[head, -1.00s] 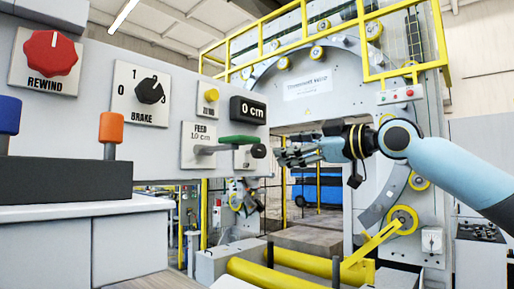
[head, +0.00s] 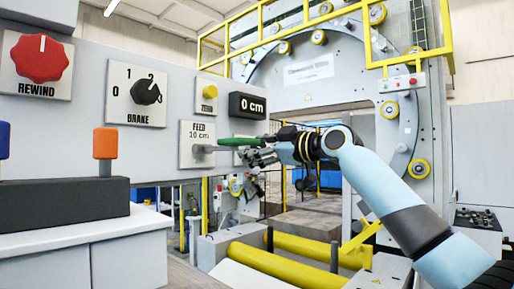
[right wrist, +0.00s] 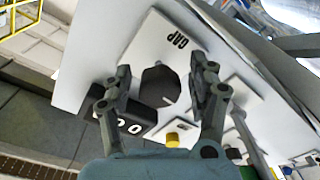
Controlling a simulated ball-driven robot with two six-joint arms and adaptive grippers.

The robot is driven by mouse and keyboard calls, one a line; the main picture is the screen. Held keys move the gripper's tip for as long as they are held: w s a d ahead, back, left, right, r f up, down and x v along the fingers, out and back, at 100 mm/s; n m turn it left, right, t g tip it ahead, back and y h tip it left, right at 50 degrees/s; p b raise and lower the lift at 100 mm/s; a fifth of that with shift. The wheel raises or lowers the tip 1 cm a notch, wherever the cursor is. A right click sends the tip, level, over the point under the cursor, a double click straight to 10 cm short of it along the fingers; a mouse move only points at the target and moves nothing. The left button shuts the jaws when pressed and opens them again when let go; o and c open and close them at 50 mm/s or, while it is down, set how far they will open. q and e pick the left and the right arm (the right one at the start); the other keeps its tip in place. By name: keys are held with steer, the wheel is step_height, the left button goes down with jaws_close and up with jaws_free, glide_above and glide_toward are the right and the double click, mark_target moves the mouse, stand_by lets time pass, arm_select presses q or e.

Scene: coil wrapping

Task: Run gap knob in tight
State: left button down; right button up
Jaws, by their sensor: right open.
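The gap knob (right wrist: 160,85) is a dark, many-sided knob on a white plate marked GAP (right wrist: 181,40), seen in the right wrist view. My right gripper (right wrist: 164,78) is open, with one finger to each side of the knob in that picture. I cannot tell whether either finger touches it. In the head view my right gripper (head: 262,157) is at the right end of the control panel (head: 95,58), below the 0 cm display (head: 248,106). The knob is hidden there behind the gripper and a green-handled lever. My left gripper is not in view.
The green lever (head: 238,141) sticks out from the FEED plate (head: 197,132) close beside my right gripper. The brake knob (head: 146,91) and red rewind knob (head: 40,58) are further left. Yellow rollers (head: 255,262) lie below.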

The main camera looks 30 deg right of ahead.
steer(key=shift+c, duration=0.4)
jaws_close()
steer(key=shift+m, duration=0.3)
steer(key=m+p, duration=0.1)
steer(key=m, duration=0.2)
steer(key=shift+m, duration=0.3)
steer(key=m+p, duration=0.1)
steer(key=m, duration=0.3)
steer(key=shift+p, duration=0.4)
steer(key=m+p, duration=0.2)
steer(key=m, duration=0.2)
steer(key=shift+r, duration=0.1)
steer(key=shift+m+t+p, duration=0.3)
steer(key=shift+m+p, duration=1.15)
steer(key=shift+m, duration=0.95)
